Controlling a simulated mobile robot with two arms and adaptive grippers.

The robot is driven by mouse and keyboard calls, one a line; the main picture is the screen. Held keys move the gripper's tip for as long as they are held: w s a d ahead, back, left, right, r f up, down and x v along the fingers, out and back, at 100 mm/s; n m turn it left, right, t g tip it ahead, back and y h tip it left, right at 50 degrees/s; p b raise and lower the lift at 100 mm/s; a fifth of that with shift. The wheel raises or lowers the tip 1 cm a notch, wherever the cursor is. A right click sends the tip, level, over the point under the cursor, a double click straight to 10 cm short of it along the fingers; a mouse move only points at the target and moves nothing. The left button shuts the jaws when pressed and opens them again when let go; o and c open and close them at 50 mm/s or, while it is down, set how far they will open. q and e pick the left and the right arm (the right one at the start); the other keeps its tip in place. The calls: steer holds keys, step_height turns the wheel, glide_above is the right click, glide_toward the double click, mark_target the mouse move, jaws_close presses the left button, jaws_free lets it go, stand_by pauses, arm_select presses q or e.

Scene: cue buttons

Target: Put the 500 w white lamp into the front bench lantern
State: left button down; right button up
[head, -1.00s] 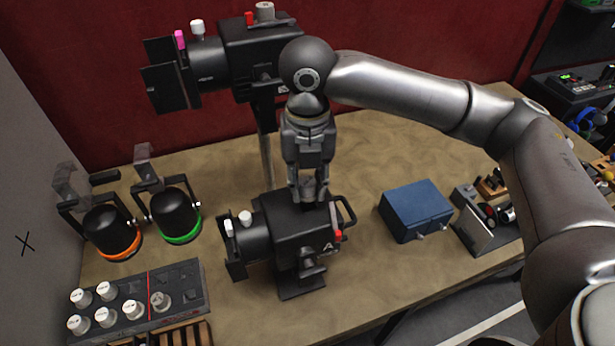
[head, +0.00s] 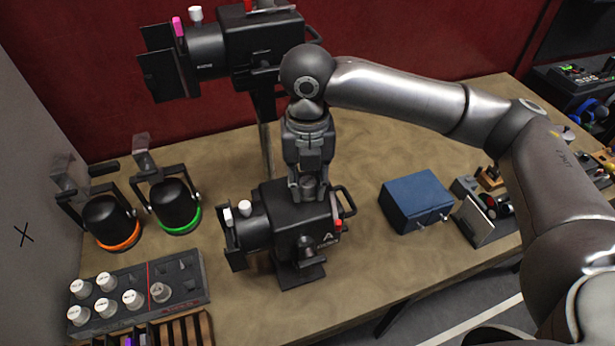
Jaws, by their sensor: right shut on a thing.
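The front bench lantern (head: 275,222) is a black box with a short barrel and barn doors at its left, standing on the bench. My right gripper (head: 308,194) points straight down at the top of its housing. Its fingers are shut on a small grey piece, apparently a lamp, mostly hidden between them. I cannot read its wattage or tell how deep it sits in the lantern. A lamp tray (head: 190,270) with several white-capped lamps (head: 105,281) and a red dividing line is at the lower left. My left gripper is not in view.
A second black lantern (head: 235,42) stands behind on a post. Two black lights, with an orange ring (head: 119,243) and a green ring (head: 182,226), are at the left. A blue box (head: 415,198) is right of the bench lantern. Bare bench (head: 385,155) lies behind it.

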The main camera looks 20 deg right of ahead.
steer(key=shift+f, duration=0.15)
steer(key=o, duration=1.1)
step_height(320, 180, up, 12)
stand_by(0.6)
